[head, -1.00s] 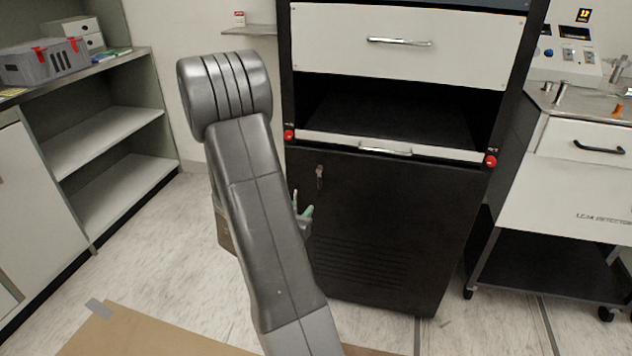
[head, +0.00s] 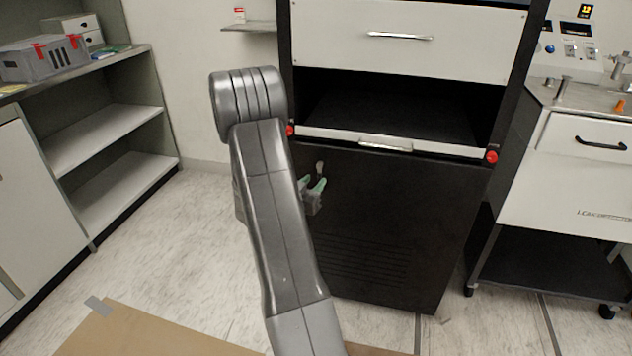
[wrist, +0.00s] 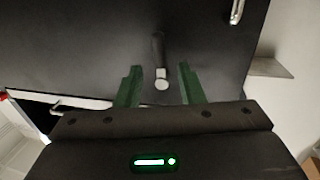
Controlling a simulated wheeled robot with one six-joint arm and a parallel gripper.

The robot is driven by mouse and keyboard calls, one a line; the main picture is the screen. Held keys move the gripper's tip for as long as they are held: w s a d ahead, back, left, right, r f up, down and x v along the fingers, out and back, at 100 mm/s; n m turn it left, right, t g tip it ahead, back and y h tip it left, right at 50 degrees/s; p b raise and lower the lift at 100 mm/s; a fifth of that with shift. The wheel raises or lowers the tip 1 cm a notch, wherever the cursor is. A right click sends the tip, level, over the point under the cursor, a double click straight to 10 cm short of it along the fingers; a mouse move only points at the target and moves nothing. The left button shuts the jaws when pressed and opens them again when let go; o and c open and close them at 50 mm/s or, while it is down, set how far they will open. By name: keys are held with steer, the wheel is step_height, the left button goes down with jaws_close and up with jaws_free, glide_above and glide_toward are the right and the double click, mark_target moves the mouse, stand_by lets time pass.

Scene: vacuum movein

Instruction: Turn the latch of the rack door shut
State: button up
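The black rack door (head: 390,220) looks closed below the open bay of the rack. Its small metal latch (head: 320,167) is at the door's upper left, just above my gripper (head: 316,190). In the wrist view the latch (wrist: 161,78) shows a silver knob and a dark bar pointing up the picture. My gripper's green fingers (wrist: 160,88) are open, one on each side of the latch with gaps, and nothing is held. I cannot tell how deep the fingers reach around the latch. My arm hides the door's left edge in the head view.
A white drawer (head: 410,38) is above the bay, and a pale bar with red end knobs (head: 491,157) crosses below it. A white cart (head: 575,180) stands close on the right. Shelves (head: 125,180) stand left, with open floor between. Cardboard (head: 130,330) lies in front.

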mark_target(320, 174)
steer(key=shift+x, duration=1.25)
jaws_close()
steer(key=shift+a+m+b, duration=0.1)
steer(key=shift+m+b, duration=0.2)
steer(key=shift+b, duration=0.1)
jaws_free()
